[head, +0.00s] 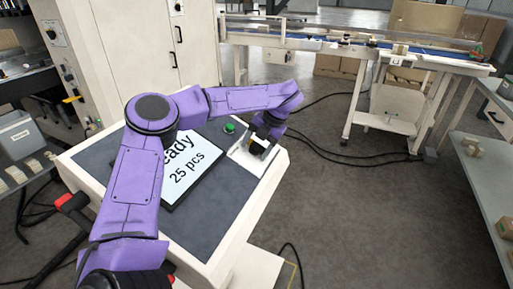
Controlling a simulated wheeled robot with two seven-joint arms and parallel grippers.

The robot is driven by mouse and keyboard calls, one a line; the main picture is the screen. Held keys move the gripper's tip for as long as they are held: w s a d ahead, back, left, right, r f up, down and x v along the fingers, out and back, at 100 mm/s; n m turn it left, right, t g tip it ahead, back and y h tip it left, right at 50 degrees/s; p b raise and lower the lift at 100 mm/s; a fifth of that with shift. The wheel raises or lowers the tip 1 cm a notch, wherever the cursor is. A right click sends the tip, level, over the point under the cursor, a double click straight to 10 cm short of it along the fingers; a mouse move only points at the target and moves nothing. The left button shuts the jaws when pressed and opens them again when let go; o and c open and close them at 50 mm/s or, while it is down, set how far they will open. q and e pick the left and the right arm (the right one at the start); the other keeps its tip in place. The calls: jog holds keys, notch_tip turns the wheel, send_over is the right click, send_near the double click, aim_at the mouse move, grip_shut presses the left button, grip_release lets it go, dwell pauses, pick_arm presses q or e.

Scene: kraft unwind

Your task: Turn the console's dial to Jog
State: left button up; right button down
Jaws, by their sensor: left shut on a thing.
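The console (222,222) stands in front of me with a dark top in a pale frame. Its screen (190,178) is partly covered by my purple left arm and reads "...ady" and "25 pcs". A green button (229,128) sits at the far right of the console, beside a pale panel (239,158). My left gripper (258,147) reaches down over this panel and is shut on the dial, which is mostly hidden by the gripper. The dial's pointing direction and labels cannot be read. My right gripper is out of view.
A conveyor (345,46) with a blue belt stands at the back right. A grey shelf table (488,165) with small boxes is at the right edge. Black cables (350,150) cross the floor. A white cabinet (150,45) stands behind the console.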

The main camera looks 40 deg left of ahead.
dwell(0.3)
pick_arm(q)
jog(key=o, duration=1)
jog(key=shift+c, duration=0.2)
jog(key=v, duration=1)
jog(key=shift+r, duration=0.3)
jog(key=shift+w, duration=0.1)
